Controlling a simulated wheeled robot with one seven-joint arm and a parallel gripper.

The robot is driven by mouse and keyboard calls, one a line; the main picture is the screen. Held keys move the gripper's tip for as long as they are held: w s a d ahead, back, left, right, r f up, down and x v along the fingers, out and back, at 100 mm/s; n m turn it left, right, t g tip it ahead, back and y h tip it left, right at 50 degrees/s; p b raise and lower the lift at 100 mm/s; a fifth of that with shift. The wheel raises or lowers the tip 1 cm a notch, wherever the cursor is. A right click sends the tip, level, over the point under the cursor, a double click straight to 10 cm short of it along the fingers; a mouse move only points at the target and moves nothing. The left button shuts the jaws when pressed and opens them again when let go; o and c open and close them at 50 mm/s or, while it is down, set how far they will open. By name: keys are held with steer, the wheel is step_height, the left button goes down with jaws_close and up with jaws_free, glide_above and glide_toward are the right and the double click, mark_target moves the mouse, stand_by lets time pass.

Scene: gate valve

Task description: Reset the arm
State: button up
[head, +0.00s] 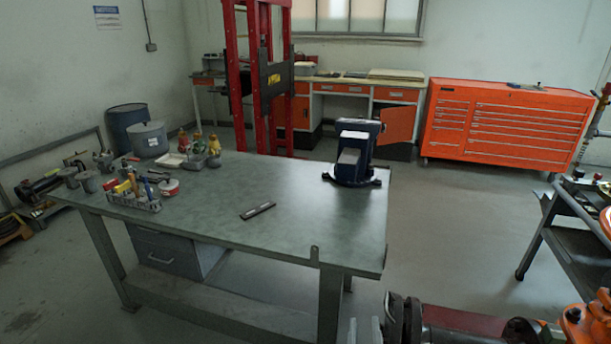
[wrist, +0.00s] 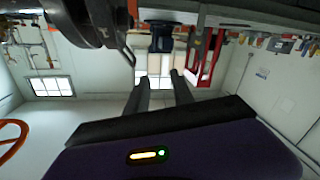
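My gripper (wrist: 158,80) shows in the wrist view with its two dark fingers apart and nothing between them. The wrist picture is upside down. In the head view, two pale finger tips of my gripper (head: 364,331) show at the bottom edge, in front of the workbench's near right corner. An orange ring (wrist: 13,138), perhaps a handwheel, shows at the left edge of the wrist view, apart from my gripper.
A green-topped workbench (head: 215,215) holds a blue vise (head: 354,155), a flat bar (head: 258,210) and a tool caddy (head: 135,199). A dark cart (head: 570,235) stands at right. An orange tool cabinet (head: 505,123) stands behind. Open floor (head: 450,215) lies between bench and cart.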

steer(key=s+f+n+y, duration=0.25)
steer(key=s+y, duration=0.35)
steer(key=s, duration=0.9)
steer(key=s+d+r+m+g+h, duration=0.1)
steer(key=s+d, duration=0.3)
steer(key=s, duration=0.7)
steer(key=s+d+r+m+g+h, duration=0.1)
steer(key=s+d+r+m+h, duration=0.1)
steer(key=s, duration=0.8)
steer(key=shift+s+d+r+m+g, duration=0.45)
steer(key=shift+d+r, duration=0.2)
steer(key=shift+d, duration=0.2)
